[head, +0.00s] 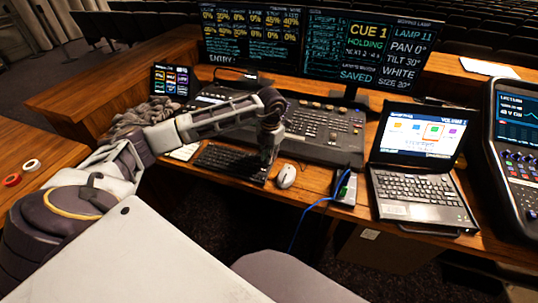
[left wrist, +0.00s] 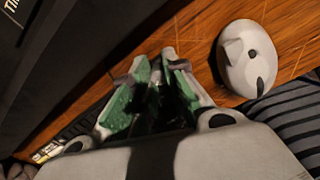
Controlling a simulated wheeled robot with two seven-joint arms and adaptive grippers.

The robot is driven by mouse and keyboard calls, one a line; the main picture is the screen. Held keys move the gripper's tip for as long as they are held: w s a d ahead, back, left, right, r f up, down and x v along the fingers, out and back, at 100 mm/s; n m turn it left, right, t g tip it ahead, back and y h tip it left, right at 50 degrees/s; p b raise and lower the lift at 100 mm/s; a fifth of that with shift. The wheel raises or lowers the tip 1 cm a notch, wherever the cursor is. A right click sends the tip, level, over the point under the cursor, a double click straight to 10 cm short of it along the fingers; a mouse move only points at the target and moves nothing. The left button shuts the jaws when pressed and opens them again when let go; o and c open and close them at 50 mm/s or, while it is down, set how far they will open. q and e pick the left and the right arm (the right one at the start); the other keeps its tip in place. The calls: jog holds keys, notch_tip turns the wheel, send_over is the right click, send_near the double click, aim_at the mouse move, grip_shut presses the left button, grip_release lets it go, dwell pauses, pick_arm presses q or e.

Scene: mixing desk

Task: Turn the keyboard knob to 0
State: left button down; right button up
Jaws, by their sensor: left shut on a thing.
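The black keyboard (head: 225,162) lies on the wooden desk. My left gripper (head: 268,158) points down at the keyboard's right end. In the left wrist view my left gripper (left wrist: 160,72) has its green-padded fingers close together around something dark. The keyboard knob itself is hidden by the fingers, so its setting cannot be read. My right gripper is not in view.
A white mouse (head: 286,176) lies just right of the gripper and also shows in the left wrist view (left wrist: 247,58). A large console (head: 325,125) stands behind the keyboard. A small box with a blue cable (head: 318,202) sits right of the mouse.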

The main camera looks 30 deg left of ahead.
pick_arm(q)
jog(key=shift+n, duration=3.3)
jog(key=c, duration=1.4)
grip_release()
jog(key=shift+o, duration=0.2)
jog(key=shift+r, duration=0.15)
jog(key=shift+w+r, duration=0.1)
jog(key=shift+r, duration=0.35)
notch_tip(320, 180, up, 11)
jog(key=shift+d, duration=0.25)
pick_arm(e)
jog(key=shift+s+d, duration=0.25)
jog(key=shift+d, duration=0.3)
